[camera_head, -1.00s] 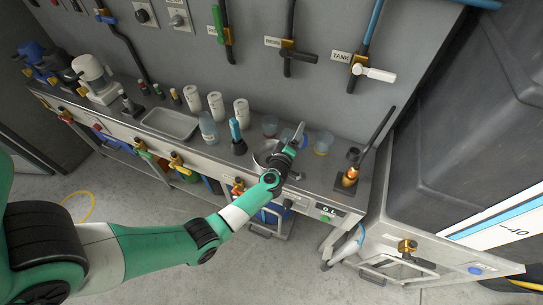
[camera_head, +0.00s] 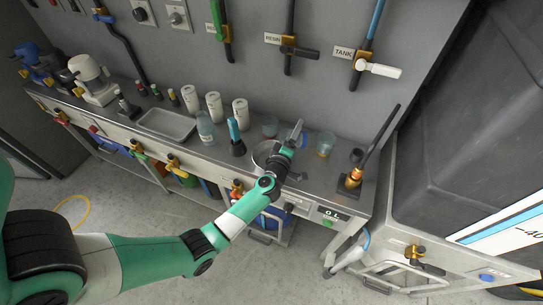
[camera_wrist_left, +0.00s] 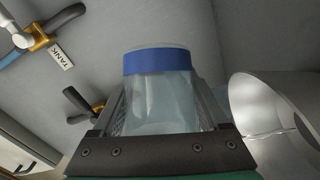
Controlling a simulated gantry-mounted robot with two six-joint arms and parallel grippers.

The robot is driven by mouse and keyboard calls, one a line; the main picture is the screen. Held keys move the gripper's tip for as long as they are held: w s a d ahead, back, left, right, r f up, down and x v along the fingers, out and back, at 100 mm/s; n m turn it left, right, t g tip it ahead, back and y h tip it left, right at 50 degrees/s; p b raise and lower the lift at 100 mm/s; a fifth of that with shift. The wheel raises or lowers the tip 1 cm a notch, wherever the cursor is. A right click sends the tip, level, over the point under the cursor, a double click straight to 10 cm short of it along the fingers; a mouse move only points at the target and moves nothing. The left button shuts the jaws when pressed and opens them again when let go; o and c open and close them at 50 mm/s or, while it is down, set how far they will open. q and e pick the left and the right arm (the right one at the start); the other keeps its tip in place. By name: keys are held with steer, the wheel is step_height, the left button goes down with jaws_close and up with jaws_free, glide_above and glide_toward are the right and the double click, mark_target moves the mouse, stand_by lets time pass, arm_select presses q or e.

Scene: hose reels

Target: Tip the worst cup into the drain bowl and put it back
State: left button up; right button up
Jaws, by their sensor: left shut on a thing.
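My left gripper (camera_head: 295,137) is shut on a clear cup with a blue band (camera_wrist_left: 160,95). In the left wrist view the cup sits between the two fingers, its blue band away from the palm. In the head view the gripper mostly hides this cup. The metal drain bowl (camera_head: 262,152) is just left of the gripper on the bench, partly behind my arm; its pale curved wall shows large in the wrist view (camera_wrist_left: 255,105). Another clear cup (camera_head: 270,124) stands behind the bowl. My right gripper is out of view.
A lever on a brass base (camera_head: 354,178) stands at the right. Valves hang on the wall behind.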

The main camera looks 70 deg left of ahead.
arm_select(q)
steer(key=shift+s+a+f+n+t+y+b, duration=0.2)
steer(key=shift+s+n+b, duration=0.15)
steer(key=shift+b, duration=0.65)
steer(key=shift+s+a+f+n+t+y+b, duration=0.1)
steer(key=shift+s+f+n+b, duration=0.25)
steer(key=shift+b, duration=0.6)
steer(key=shift+r, duration=0.3)
steer(key=shift+s+b, duration=0.1)
steer(key=shift+b, duration=0.2)
steer(key=shift+s+r+n+y+b, duration=0.15)
steer(key=shift+n+y+b, duration=0.25)
steer(key=shift+n+b, duration=0.35)
steer(key=shift+s+r, duration=0.1)
steer(key=shift+r, duration=0.1)
steer(key=shift+n+t+b, duration=0.3)
steer(key=shift+n+b, duration=0.05)
steer(key=shift+b, duration=0.05)
